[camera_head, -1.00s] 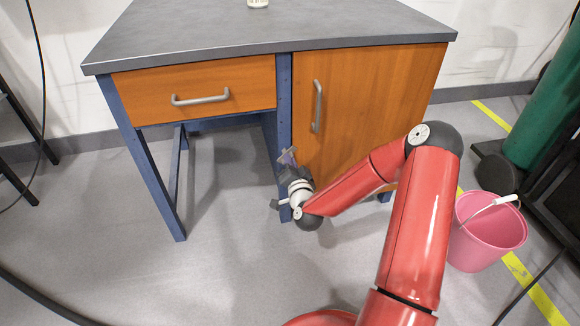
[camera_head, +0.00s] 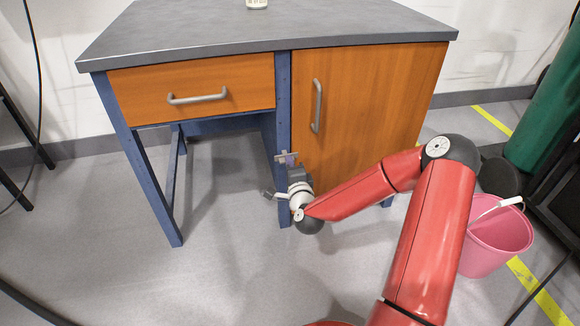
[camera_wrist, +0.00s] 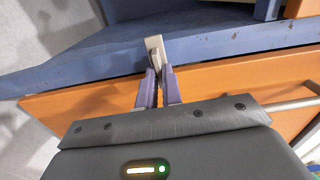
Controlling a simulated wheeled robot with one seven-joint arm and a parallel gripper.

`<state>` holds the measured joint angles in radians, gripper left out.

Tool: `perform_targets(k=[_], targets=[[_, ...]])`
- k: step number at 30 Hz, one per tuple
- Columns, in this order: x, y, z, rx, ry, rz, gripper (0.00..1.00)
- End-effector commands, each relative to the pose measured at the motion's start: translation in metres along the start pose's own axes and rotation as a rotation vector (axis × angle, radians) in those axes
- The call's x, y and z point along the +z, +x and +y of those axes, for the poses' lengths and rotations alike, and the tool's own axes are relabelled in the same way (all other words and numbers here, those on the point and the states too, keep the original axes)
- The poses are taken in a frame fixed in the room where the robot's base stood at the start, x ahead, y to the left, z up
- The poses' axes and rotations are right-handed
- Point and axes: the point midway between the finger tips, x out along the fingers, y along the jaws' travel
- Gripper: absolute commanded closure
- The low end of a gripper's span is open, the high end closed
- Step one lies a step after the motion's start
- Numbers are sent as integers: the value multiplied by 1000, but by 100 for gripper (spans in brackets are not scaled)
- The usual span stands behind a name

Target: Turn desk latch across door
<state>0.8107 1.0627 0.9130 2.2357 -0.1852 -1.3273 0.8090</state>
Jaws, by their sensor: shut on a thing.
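The desk latch is a small pale grey bar (camera_wrist: 155,48) in the wrist view. One end shows over the blue desk post (camera_wrist: 90,62); the rest runs down between my fingers, toward the door edge, and is partly hidden. My gripper (camera_wrist: 158,84) is shut on the latch, its purple fingers on either side. In the head view my gripper (camera_head: 289,161) is at the post left of the door, and a short grey bar there looks nearly level. The orange door (camera_head: 365,110) is closed, with an upright grey handle (camera_head: 317,106).
A closed drawer (camera_head: 195,88) with a handle is left of the post. Open leg space lies below it. A pink bucket (camera_head: 495,240) stands on the floor at right, near a green cylinder (camera_head: 550,105). The floor in front of the desk is mostly clear.

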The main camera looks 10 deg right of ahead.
Motion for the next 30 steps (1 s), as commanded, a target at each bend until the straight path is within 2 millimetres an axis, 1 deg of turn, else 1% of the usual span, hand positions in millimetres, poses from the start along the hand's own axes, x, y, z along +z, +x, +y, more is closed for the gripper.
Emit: perform_targets(k=[7,18,19,24,30], targets=[[-1,0,1,2,41,3,100],[-1,0,1,2,45,4,100],[-1,0,1,2,45,4,91],[-1,0,1,2,44,3,71],[0,0,1,1,43,1,71]])
